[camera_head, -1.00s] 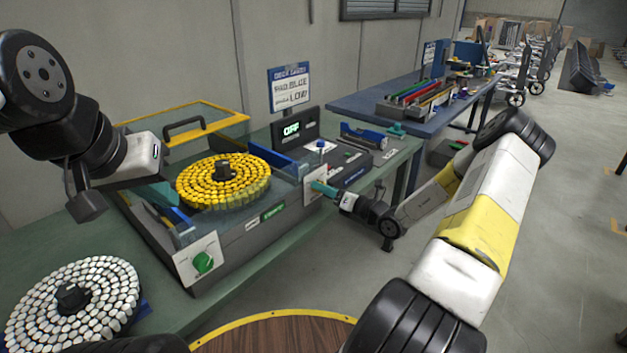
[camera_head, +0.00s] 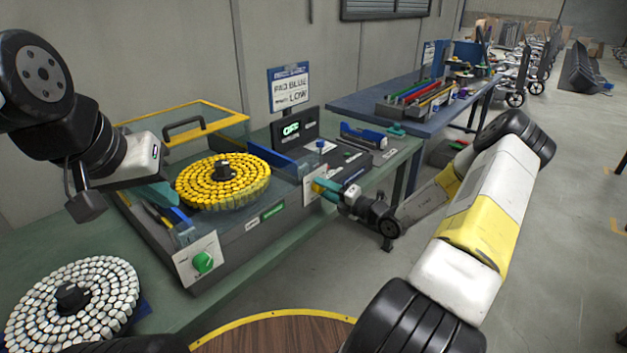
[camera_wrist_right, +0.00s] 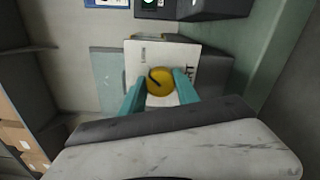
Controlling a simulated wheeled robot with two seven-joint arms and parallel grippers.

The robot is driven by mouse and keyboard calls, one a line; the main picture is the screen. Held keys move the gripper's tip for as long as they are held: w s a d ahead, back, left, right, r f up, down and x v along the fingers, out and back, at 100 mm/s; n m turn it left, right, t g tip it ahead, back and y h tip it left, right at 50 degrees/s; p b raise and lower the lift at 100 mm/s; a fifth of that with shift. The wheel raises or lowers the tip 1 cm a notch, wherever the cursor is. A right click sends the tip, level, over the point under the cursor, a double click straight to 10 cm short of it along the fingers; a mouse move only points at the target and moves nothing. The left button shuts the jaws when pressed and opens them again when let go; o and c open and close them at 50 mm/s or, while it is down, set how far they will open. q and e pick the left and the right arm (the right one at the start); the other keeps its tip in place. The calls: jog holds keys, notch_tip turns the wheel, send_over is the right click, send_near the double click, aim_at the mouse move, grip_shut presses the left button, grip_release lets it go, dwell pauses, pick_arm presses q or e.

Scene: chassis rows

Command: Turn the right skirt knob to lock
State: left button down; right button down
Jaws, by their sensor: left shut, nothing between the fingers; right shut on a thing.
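The right skirt knob (camera_wrist_right: 160,81) is yellow-orange with a dark slot. It sits on a white plate (camera_wrist_right: 190,57) in the right wrist view, and a little of it shows in the head view (camera_head: 317,188). My right gripper (camera_wrist_right: 160,88) has its teal fingers on both sides of the knob and is shut on it. It also shows in the head view (camera_head: 325,187). The left skirt knob (camera_head: 203,262) is green on its own white plate. My left gripper (camera_head: 172,194) is shut and empty beside the yellow disc carousel, its fingertips partly hidden.
A yellow carousel (camera_head: 222,182) stands on the grey machine. A white carousel (camera_head: 72,305) stands front left. A small display (camera_head: 292,129) and a sign (camera_head: 290,88) are behind. The blue table (camera_head: 370,102) is farther back. Floor at right is open.

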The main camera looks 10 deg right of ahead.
jog(key=shift+f, duration=0.1)
dwell(0.3)
jog(key=c, duration=0.9)
grip_release()
jog(key=v, duration=0.7)
jog(key=shift+s+d, duration=0.25)
jog(key=shift+s, duration=0.1)
